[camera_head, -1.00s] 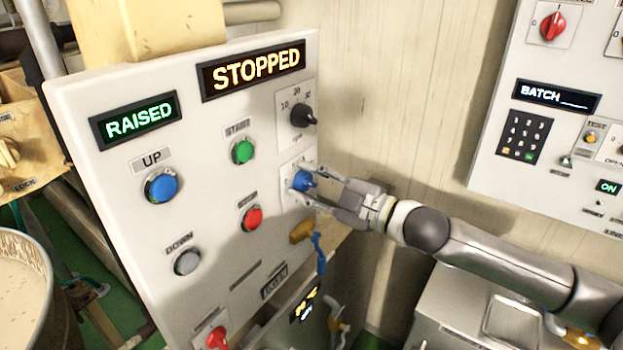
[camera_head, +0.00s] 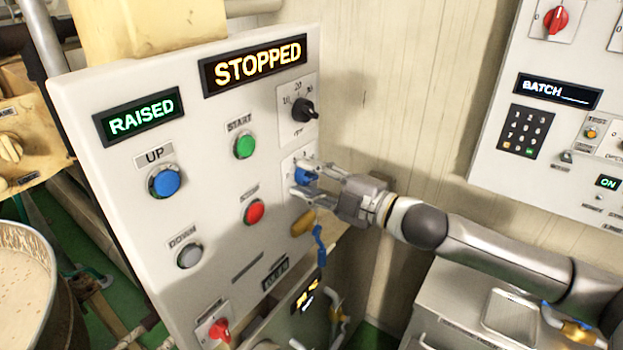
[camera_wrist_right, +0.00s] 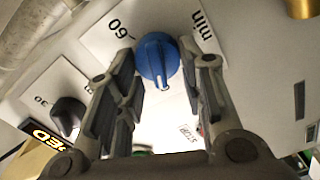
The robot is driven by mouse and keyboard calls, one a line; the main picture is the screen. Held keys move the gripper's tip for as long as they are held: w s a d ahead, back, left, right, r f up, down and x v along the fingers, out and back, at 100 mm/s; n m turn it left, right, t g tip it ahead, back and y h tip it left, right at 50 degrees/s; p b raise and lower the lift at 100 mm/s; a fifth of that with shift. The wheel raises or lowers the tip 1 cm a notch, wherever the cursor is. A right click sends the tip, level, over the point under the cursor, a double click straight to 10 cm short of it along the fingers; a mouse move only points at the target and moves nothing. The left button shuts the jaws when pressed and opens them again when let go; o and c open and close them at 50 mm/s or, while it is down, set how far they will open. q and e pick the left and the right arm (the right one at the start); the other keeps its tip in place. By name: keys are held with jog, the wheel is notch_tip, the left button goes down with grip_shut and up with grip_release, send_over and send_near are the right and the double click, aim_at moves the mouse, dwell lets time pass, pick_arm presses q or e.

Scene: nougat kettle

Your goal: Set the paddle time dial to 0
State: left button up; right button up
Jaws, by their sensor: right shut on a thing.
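The paddle time dial is a blue knob (camera_head: 303,176) on a white plate at the right side of the tilted white control panel (camera_head: 225,245). My right gripper (camera_head: 302,180) reaches it from the right and is shut on it, one finger on each side. In the right wrist view the blue knob (camera_wrist_right: 157,58) sits between the two fingers (camera_wrist_right: 160,85), with "60" printed at its upper left and "min" at its upper right. The rest of its scale is hidden, so I cannot read its setting. My left gripper is not in view.
A black rpm dial (camera_head: 304,110) sits just above the blue knob. Green (camera_head: 245,145) and red (camera_head: 254,211) buttons lie to its left. A brass-coloured part (camera_head: 303,222) sticks out just below. The displays read STOPPED (camera_head: 254,67) and RAISED (camera_head: 140,116).

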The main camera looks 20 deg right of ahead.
jog(key=shift+f, duration=0.1)
jog(key=o, duration=0.9)
jog(key=shift+d, duration=0.1)
jog(key=v, duration=1.1)
jog(key=shift+s+d, duration=0.25)
jog(key=shift+s, duration=0.1)
dwell(0.4)
